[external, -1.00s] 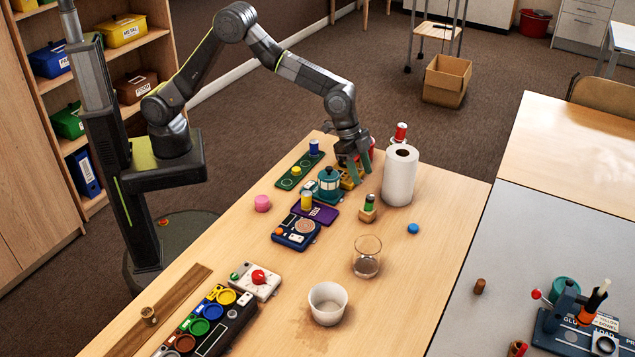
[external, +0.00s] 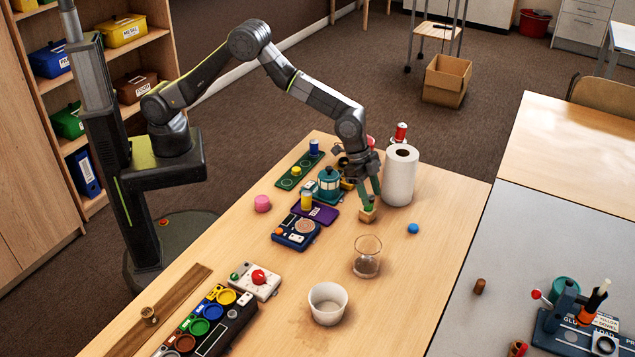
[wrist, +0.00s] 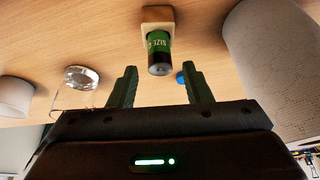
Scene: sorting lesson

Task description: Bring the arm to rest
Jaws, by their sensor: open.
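My gripper (external: 369,191) hangs low over the table, just left of the paper towel roll. Its fingers are open. In the external view they come down at a small wooden block (external: 367,215) and partly hide what stands on it. In the wrist view the gripper (wrist: 162,85) has its two green fingers spread apart. A green and dark battery-like cylinder (wrist: 158,52) marked "SIZE" stands in the wooden block (wrist: 157,15), between and beyond the fingertips. I cannot tell whether the fingers touch it.
The paper towel roll (external: 400,176) stands close on the right. A blue button-like disc (external: 413,228), a glass (external: 367,258) and a white bowl (external: 327,303) are nearer the camera. A teal pot (external: 329,184) and a blue device (external: 296,232) stand to the left.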

